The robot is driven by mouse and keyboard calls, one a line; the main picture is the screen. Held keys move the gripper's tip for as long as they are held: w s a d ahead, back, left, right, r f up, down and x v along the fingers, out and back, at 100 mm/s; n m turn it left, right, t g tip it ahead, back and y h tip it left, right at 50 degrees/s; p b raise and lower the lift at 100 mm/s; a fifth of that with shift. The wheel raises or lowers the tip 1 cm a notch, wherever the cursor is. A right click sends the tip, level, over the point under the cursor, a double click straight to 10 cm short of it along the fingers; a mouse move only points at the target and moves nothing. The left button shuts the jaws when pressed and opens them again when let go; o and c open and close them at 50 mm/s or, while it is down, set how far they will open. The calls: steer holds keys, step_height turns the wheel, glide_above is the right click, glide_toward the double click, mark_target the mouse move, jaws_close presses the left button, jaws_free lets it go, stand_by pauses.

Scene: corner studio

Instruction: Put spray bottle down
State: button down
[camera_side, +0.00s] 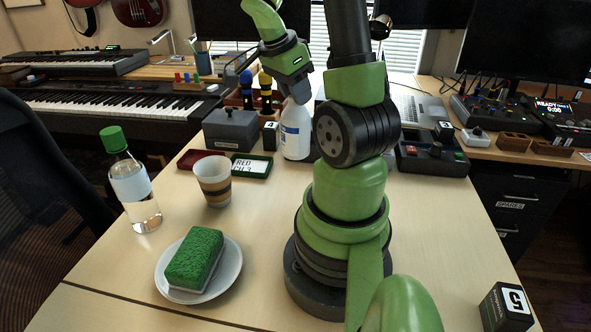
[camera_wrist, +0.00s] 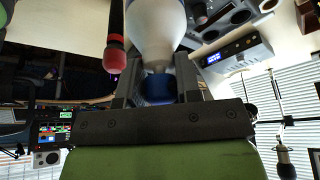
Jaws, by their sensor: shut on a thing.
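Left of the bottle are a green tray (camera_side: 264,173), a red tray (camera_side: 190,156), a grey box (camera_side: 222,140) and a block marked 4 (camera_side: 270,137). A cup (camera_side: 213,187), a clear bottle (camera_side: 136,205) and a sponge (camera_side: 194,255) on a plate (camera_side: 228,280) stand nearer.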

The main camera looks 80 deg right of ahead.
mark_target(295, 132)
step_height(295, 132, down, 9)
stand_by(0.5)
steer(key=shift+f, duration=0.15)
steer(key=c, duration=0.8)
jaws_free()
steer(key=v, duration=1.2)
steer(key=a+r+n+t+y, duration=0.2)
steer(key=a+r+n+t, duration=0.2)
steer(key=a+n, duration=0.6)
steer(key=a+r+n+t+y, duration=0.3)
steer(key=a+n+t, duration=0.3)
steer(key=a+n, duration=0.5)
steer(key=shift+a+r+n+t, duration=0.3)
steer(key=shift+r+n, duration=0.25)
steer(key=shift+n, duration=0.45)
